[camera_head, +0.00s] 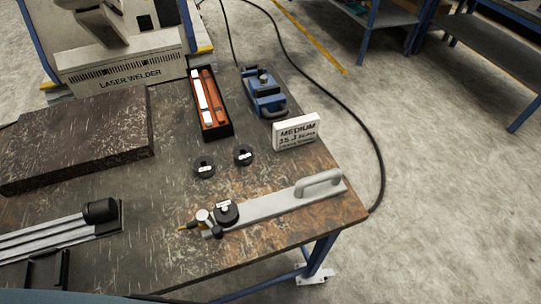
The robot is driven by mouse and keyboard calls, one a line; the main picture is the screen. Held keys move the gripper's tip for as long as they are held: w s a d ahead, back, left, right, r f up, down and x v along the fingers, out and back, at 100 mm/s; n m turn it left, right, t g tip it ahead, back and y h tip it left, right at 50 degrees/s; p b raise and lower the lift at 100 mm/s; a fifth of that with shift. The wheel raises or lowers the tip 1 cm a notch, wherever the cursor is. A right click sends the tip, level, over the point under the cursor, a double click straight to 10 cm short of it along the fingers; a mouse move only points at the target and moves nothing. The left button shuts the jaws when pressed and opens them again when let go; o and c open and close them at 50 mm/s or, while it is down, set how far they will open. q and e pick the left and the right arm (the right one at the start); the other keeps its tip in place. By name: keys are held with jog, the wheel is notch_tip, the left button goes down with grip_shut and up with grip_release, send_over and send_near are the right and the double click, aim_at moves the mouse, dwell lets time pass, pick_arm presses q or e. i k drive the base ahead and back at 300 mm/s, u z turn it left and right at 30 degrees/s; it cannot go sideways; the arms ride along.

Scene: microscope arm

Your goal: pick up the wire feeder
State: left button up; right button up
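What looks like the wire feeder (266,206) lies on the workbench near its front right edge. It is a long light-grey bar with a raised loop handle (318,183) at its right end. Its left end has a black spool (228,214), a small round part and a brass-coloured tip pointing left. It rests flat, with nothing touching it from above. Neither of my grippers shows in the head view.
A dark slab (75,137), grey rails (48,238) and the laser welder (125,65) are left.

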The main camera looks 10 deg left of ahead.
aim_at(307, 191)
jog(key=u, duration=1.7)
jog(key=k, duration=1)
jog(key=z, duration=1)
jog(key=i, duration=0.45)
jog(key=u, duration=0.15)
